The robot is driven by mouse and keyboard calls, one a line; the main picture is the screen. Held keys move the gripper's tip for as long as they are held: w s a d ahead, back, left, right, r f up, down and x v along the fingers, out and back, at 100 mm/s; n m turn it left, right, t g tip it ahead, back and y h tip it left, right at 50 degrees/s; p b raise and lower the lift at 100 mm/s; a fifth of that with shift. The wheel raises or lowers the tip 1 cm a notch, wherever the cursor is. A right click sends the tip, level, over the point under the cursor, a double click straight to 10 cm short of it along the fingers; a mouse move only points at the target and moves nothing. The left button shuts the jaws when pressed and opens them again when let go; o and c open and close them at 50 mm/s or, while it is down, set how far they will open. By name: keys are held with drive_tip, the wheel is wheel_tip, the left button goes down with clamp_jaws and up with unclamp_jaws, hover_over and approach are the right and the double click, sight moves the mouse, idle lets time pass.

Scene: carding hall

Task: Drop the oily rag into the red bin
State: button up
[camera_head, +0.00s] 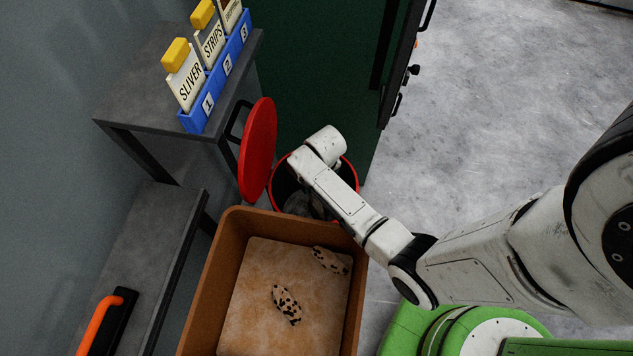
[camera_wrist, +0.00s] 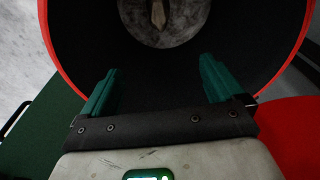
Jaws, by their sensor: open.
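The red bin (camera_head: 357,177) stands behind the brown crate, its red lid (camera_head: 258,150) swung up on the left. My gripper (camera_wrist: 159,68) is over the bin mouth, its two green fingers apart with nothing between them. In the wrist view the bin's red rim (camera_wrist: 53,50) surrounds a dark inside. At its bottom is a grey round surface with a small tan, pointed piece (camera_wrist: 158,12); I cannot tell if this is the rag. Two cream, black-spotted cloth-like pieces (camera_head: 287,305) (camera_head: 330,261) lie in the crate. In the head view my arm hides part of the bin.
The brown crate (camera_head: 224,268) with a pale, fluffy filling stands close in front of the bin. A dark table (camera_head: 140,85) at left bears a blue card rack (camera_head: 220,85). An orange-handled tool (camera_head: 100,322) lies on a lower shelf. A green cabinet (camera_head: 310,70) stands behind; floor at right is clear.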

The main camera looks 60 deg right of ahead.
wheel_tip(320, 180, up, 11)
drive_tip(key=s+p, duration=0.1)
drive_tip(key=shift+a+f, duration=0.15)
drive_tip(key=shift+a, duration=0.15)
idle(0.7)
